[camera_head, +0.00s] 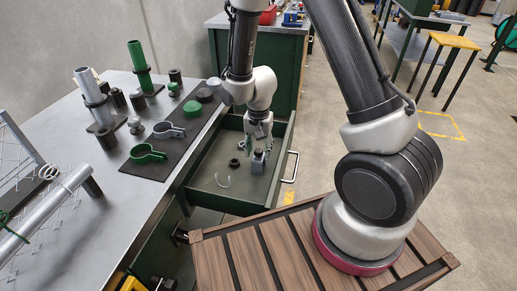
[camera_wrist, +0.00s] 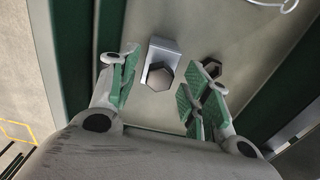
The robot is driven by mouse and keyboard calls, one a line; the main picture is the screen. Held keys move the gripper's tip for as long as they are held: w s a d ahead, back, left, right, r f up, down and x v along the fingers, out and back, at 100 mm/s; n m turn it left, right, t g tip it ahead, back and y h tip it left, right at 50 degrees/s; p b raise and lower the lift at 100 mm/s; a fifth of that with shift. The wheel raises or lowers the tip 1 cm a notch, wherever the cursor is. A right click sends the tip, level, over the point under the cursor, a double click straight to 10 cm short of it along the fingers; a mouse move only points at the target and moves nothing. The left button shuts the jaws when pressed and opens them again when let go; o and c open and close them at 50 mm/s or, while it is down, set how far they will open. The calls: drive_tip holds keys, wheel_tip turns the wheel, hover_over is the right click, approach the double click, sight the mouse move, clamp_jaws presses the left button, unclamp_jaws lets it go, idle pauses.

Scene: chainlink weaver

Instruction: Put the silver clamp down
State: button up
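A silver clamp (camera_head: 168,130) lies flat on the dark mat (camera_head: 139,165) on the workbench, beside a similar green clamp (camera_head: 147,153). My gripper (camera_head: 259,145) is over the open drawer (camera_head: 206,190), to the right of the mat and apart from the silver clamp. In the wrist view my gripper (camera_wrist: 160,88) has its green-padded fingers spread apart with nothing held. The silver clamp is out of the wrist view.
A dark hexagonal nut (camera_head: 234,163) and a thin pale curved piece (camera_head: 223,181) lie in the drawer. A green tube (camera_head: 139,65) and a silver tube (camera_head: 88,86) stand upright on the bench. The drawer walls surround my gripper.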

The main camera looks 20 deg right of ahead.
wheel_tip(320, 180, up, 12)
drive_tip(key=s+d+r+n+t, duration=0.1)
drive_tip(key=s+d+r+n, duration=0.2)
drive_tip(key=r, duration=0.4)
drive_tip(key=s+d+r+t, duration=0.1)
drive_tip(key=s+d+r, duration=0.2)
drive_tip(key=d+r, duration=0.35)
drive_tip(key=s+d+r+n+t, duration=0.1)
drive_tip(key=s+d+r+n, duration=0.1)
drive_tip(key=s+r, duration=0.2)
drive_tip(key=s+d+r+n+t, duration=0.1)
drive_tip(key=s+d+r, duration=0.2)
drive_tip(key=s, duration=0.6)
drive_tip(key=shift+d+r+n, duration=0.15)
drive_tip(key=shift+r+n, duration=0.2)
drive_tip(key=shift+n, duration=0.05)
drive_tip(key=shift+s, duration=0.1)
